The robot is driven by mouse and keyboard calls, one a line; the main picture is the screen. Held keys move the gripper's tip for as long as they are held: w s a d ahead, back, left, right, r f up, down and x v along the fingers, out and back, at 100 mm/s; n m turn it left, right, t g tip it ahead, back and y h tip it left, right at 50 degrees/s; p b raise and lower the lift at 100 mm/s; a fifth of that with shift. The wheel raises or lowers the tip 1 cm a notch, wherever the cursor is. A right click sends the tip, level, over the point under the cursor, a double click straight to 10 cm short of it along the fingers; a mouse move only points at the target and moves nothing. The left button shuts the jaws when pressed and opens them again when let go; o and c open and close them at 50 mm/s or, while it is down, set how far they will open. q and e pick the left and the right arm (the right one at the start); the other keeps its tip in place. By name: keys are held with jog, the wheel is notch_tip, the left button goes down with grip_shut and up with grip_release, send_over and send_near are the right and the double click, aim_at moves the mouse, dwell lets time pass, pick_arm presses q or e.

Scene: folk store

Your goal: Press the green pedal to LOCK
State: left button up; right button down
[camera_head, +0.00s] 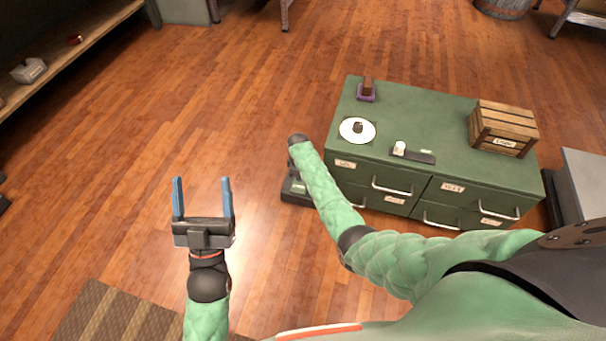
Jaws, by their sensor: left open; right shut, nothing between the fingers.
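A low dark device (294,197) with a greyish-green top stands on the floor at the left side of the green cabinet. It looks like the pedal; its right part is hidden by my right arm, and I cannot read any LOCK mark on it. My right arm reaches from the lower right to a black joint just above and behind this device. My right gripper cannot be made out beyond that joint, so contact with the device cannot be told. My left gripper (203,199) is open and empty, its blue fingers pointing up the picture, left of the device.
The green cabinet (420,115) with drawers carries a wooden crate (503,127), a white disc (357,131), a small purple-based item (366,91) and a dark strip (420,157). A shelf stands at upper left. A striped rug (115,315) lies at lower left. Open wooden floor surrounds my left gripper.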

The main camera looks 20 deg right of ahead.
jog(key=shift+r+p, duration=0.3)
jog(key=shift+r, duration=0.05)
jog(key=shift+r+p, duration=0.25)
jog(key=shift+p, duration=0.05)
jog(key=shift+r, duration=0.25)
pick_arm(q)
jog(key=shift+w+d+f+g+y+p, duration=0.9)
jog(key=shift+f+g, duration=3.9)
jog(key=shift+f, duration=8.2)
jog(key=s+f+g+y+p, duration=0.1)
jog(key=s+f+g, duration=0.3)
jog(key=s+f, duration=0.3)
jog(key=s+a+f+g+y+p, duration=0.1)
jog(key=s+f+g, duration=0.4)
jog(key=f, duration=1.1)
jog(key=shift+s+a+n, duration=0.2)
jog(key=shift+s+n, duration=0.1)
jog(key=shift+s, duration=0.75)
pick_arm(e)
notch_tip(320, 180, up, 3)
jog(key=shift+r, duration=0.1)
jog(key=shift+m, duration=0.3)
